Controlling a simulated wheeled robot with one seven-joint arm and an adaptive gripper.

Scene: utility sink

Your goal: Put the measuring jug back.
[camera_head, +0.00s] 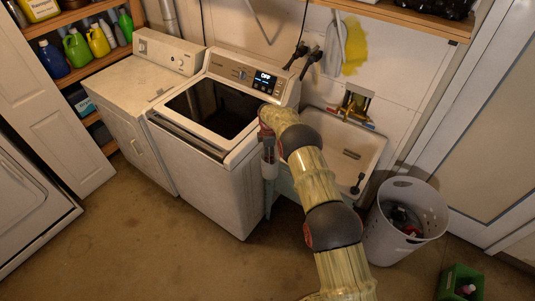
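My arm reaches up from the bottom of the view. My gripper (268,152) hangs at its far end, over the gap between the washer's right side and the sink. Its fingers are small and dark here, so I cannot tell whether they are open or shut. A small pale grey piece (269,170) shows just below it; I cannot tell whether this is the measuring jug, part of the gripper or the sink's edge. No measuring jug can be made out for certain. The white utility sink (372,150) is to the right, partly hidden by my arm.
The open top-loading washer (205,160) stands left of the sink, beside a white dryer (130,90). A laundry basket (388,240) and a green crate (449,280) are at the right. Shelves (85,72) hold bottles at the upper left. Floor is clear at the lower left.

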